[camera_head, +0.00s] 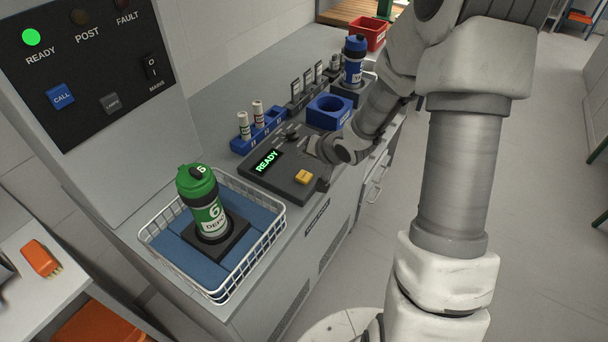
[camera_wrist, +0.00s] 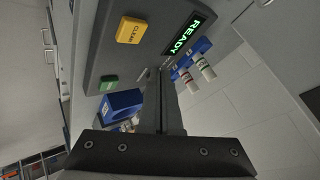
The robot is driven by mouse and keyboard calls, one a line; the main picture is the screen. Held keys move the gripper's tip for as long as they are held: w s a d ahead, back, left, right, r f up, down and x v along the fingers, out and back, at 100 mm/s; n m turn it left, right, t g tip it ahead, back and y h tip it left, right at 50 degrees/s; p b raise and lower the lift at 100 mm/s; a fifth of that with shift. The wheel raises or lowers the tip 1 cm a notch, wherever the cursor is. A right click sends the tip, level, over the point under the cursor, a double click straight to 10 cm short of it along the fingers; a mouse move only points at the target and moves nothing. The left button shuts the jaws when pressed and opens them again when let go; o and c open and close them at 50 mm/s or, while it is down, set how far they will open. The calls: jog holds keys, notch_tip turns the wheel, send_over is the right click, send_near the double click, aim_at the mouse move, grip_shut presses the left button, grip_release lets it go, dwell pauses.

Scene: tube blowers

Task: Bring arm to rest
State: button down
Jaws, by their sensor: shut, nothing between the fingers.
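My gripper (camera_head: 308,143) is over the dark control console (camera_head: 262,190) in the head view, its arm reaching in from the right. In the wrist view my gripper (camera_wrist: 163,76) has its fingers together, with nothing between them. The console's display reads READY in green. Its yellow CLEAR button (camera_head: 303,177) also shows in the wrist view (camera_wrist: 132,30), with a green button (camera_wrist: 108,84) near it. I cannot tell whether the fingertips touch the console.
A green carrier marked 6 (camera_head: 203,200) stands upright in a white wire basket (camera_head: 262,252) at front left.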

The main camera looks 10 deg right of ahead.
jog(key=s+d+r+n+g+h, duration=0.15)
jog(key=s+r, duration=0.25)
jog(key=r, duration=0.4)
jog(key=s+d+r+n+h, duration=0.1)
jog(key=s+d+r+h, duration=0.2)
jog(key=s+r, duration=0.3)
jog(key=s+a+r+n, duration=0.1)
jog(key=s+r, duration=0.3)
jog(key=s, duration=0.5)
jog(key=s+a+r+n+g+y, duration=0.1)
jog(key=s+a+r, duration=0.2)
jog(key=s, duration=0.6)
jog(key=shift+a+r, duration=0.35)
jog(key=shift+r, duration=0.4)
jog(key=shift+g, duration=0.25)
